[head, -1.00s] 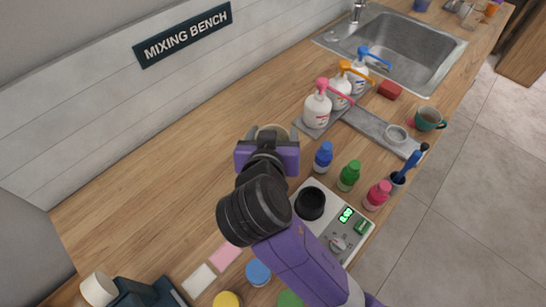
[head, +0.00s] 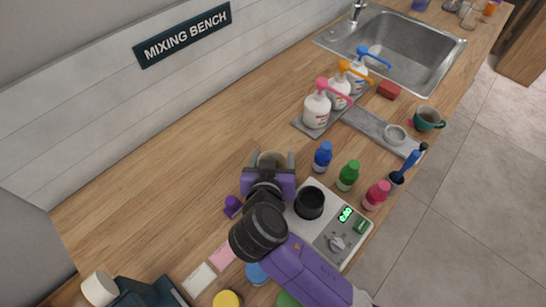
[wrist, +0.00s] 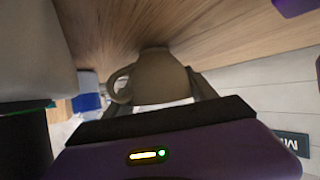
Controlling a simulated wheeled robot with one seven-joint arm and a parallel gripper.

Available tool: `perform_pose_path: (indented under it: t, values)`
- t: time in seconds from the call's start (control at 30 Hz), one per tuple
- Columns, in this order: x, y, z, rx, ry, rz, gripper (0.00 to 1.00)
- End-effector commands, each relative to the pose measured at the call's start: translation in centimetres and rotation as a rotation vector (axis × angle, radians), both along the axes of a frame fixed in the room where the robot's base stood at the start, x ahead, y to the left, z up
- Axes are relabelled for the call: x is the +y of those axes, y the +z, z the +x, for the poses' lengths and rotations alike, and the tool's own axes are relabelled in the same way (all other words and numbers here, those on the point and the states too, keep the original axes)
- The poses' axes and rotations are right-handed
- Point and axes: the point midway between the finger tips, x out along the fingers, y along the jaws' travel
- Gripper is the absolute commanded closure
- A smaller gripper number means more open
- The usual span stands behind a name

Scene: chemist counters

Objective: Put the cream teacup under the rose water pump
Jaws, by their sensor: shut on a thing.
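My gripper (head: 274,162) is shut on the cream teacup (head: 270,158), left of the blue-capped bottle. In the wrist view the teacup (wrist: 160,76) sits between the fingers, its handle to the left; my gripper (wrist: 163,92) shows there too. I cannot tell whether the cup touches the counter. A white bottle with a pink pump (head: 317,107) stands beyond it to the upper right, the nearest of three pump bottles. The others have an orange pump (head: 340,92) and a blue pump (head: 358,75). Their labels are too small to read.
A teal cup (head: 428,118) stands beyond. Blue, green and pink-capped bottles and a scale (head: 338,232) lie right of my gripper. The counter left of the pumps is clear.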

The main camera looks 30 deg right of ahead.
Motion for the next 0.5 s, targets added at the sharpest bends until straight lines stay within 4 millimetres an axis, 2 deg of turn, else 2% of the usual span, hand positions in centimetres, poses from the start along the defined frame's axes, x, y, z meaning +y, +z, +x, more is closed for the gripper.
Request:
perform_pose_path:
  t: [0.17, 0.2, 0.27, 0.5]
  values:
    - [0.02, -0.39, 0.02, -0.001, 0.0, -0.001, 0.82]
    - [0.02, -0.27, 0.01, 0.0, 0.0, 0.0, 0.27]
    - [0.03, -0.26, 0.0, 0.0, 0.0, 0.0, 0.15]
    - [0.02, -0.25, 0.0, 0.0, 0.0, 0.0, 0.13]
